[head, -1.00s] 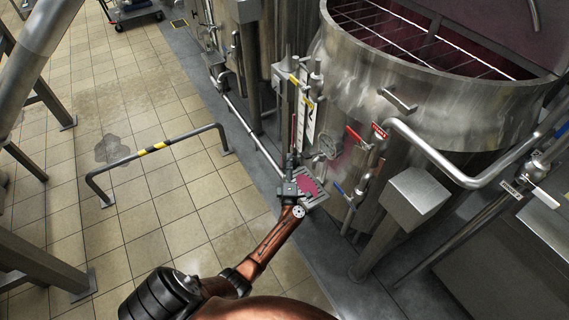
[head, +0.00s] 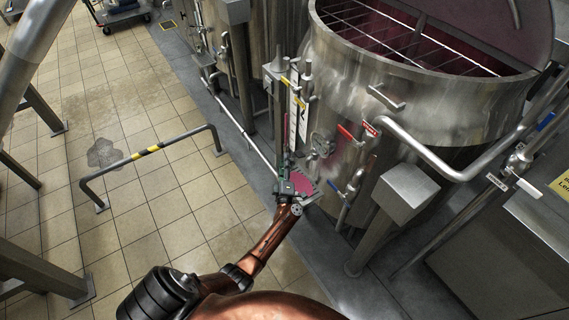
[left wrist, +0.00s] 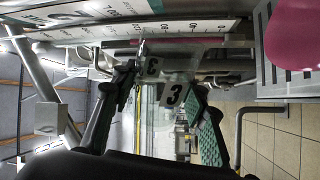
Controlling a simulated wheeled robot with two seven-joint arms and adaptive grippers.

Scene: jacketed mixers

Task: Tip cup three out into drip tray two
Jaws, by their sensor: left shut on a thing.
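My left gripper (head: 288,180) is at the lower front of the large steel vessel, beside a grey slotted drip tray (head: 314,195) with a pink patch on it. In the left wrist view my two left fingers (left wrist: 160,108) are shut on a clear cup (left wrist: 150,110) with a black "3" tag. How far the cup is tilted, and what it holds, I cannot tell. A slotted grey tray (left wrist: 267,82) with pink also shows at the upper right there. No number is readable on the tray. My right gripper is not in view.
The steel vessel (head: 400,120) stands close to my gripper, with red-handled (head: 347,133) and blue-handled valves, pipes and a white scale (head: 298,118) beside it. A grey box on a post (head: 402,190) is to the right. A low barrier (head: 150,150) stands on the open tiled floor to the left.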

